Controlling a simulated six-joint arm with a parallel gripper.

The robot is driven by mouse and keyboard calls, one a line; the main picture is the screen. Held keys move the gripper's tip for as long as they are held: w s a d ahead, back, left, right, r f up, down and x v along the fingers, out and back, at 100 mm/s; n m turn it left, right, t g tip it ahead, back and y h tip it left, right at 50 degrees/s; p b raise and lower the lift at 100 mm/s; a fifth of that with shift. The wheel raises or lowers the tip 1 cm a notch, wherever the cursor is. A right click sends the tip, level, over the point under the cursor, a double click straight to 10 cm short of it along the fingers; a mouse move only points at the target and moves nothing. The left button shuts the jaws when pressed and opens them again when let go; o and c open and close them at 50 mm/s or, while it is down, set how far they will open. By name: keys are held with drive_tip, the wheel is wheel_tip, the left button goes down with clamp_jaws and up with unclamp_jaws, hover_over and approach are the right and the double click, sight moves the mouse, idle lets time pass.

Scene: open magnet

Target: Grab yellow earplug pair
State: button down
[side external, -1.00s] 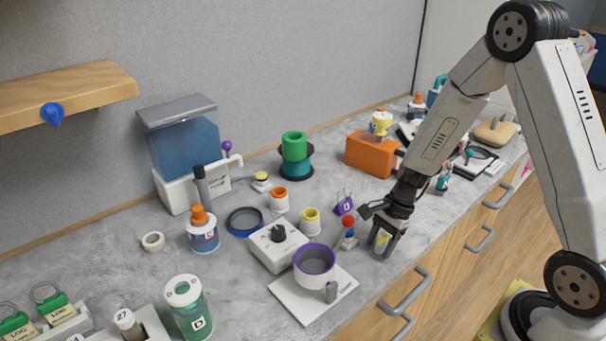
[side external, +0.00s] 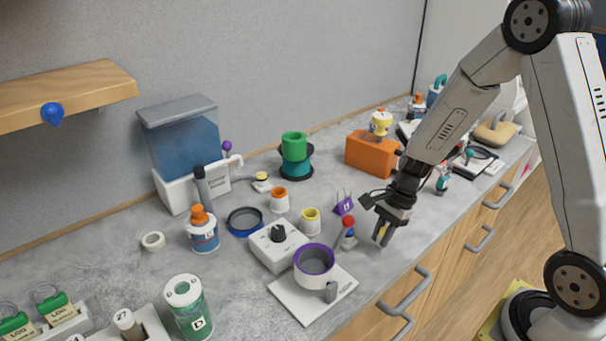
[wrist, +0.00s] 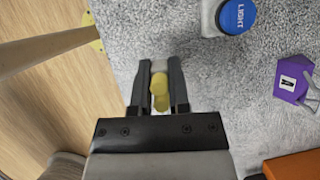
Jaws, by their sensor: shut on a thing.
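The yellow earplug pair (wrist: 159,90) is between my gripper's two fingers in the wrist view, with a pale part showing at the fingertip end. My gripper (wrist: 160,68) is shut on it. In the side external view, my gripper (side external: 382,238) points down near the front edge of the counter, and a bit of yellow (side external: 383,232) shows between the fingers. I cannot tell whether the pair touches the counter.
A lever switch with a red knob (side external: 348,222) stands just left of my gripper. A purple block (side external: 343,205) stands behind it, and an orange box (side external: 371,154) farther back. A purple-rimmed cup (side external: 314,272) sits on a white plate at left front.

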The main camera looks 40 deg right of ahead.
sight(383, 228)
drive_tip(key=shift+r, duration=3.65)
drive_tip(key=shift+r, duration=0.1)
